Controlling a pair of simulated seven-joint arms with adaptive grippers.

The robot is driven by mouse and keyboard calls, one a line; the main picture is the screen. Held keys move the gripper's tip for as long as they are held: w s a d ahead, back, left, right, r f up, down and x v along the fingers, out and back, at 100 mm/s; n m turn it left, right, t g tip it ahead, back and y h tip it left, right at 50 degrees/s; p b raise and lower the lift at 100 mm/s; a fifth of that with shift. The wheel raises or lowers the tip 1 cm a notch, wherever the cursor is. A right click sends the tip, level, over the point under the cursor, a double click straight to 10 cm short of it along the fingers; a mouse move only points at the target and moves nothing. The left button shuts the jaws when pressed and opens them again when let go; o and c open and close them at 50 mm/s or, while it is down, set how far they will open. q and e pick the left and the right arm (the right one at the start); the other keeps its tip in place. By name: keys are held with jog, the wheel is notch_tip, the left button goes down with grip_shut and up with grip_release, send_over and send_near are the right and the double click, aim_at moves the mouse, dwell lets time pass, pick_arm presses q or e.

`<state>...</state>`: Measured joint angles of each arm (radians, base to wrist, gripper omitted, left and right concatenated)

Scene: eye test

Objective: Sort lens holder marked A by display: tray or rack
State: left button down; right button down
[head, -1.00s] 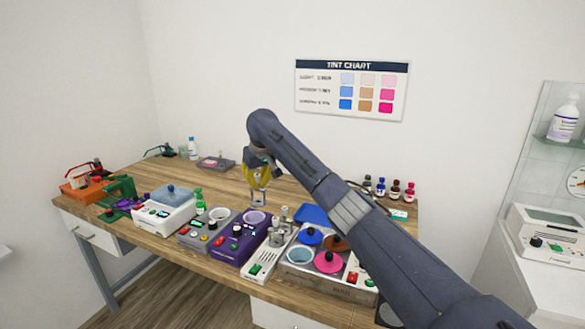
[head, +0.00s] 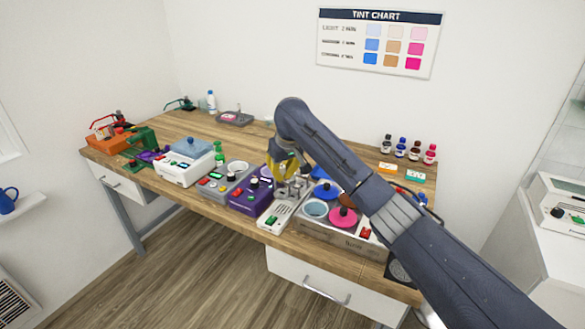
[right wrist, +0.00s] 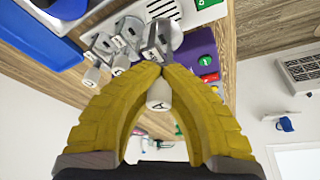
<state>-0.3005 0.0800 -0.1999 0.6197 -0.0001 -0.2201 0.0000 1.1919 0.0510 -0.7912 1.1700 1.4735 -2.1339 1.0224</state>
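The lens holder marked A (right wrist: 160,96) has a pale knob and a metal clip, seen in the right wrist view. My right gripper (right wrist: 158,68), with yellow ribbed fingers, is shut on it. In the head view the right gripper (head: 284,168) hangs over the white vented unit (head: 272,222), close to the metal holders standing there. Two other holders with pale knobs (right wrist: 121,64) are beside the held one; their marks are not readable. Whether the held holder touches the unit I cannot tell. My left gripper is not in view.
A purple unit (head: 247,203) stands left of the white one. A tint unit with blue and pink lids (head: 343,217) stands right. Small bottles (head: 415,151) stand at the back right. A grey tray (head: 235,119) lies at the back. The table's middle back is clear.

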aim_at(283, 184)
jog(key=shift+f, duration=2.9)
jog(key=shift+f, duration=0.35)
jog(key=c, duration=2.1)
grip_release()
jog(key=o, duration=1)
jog(key=shift+r, duration=2.95)
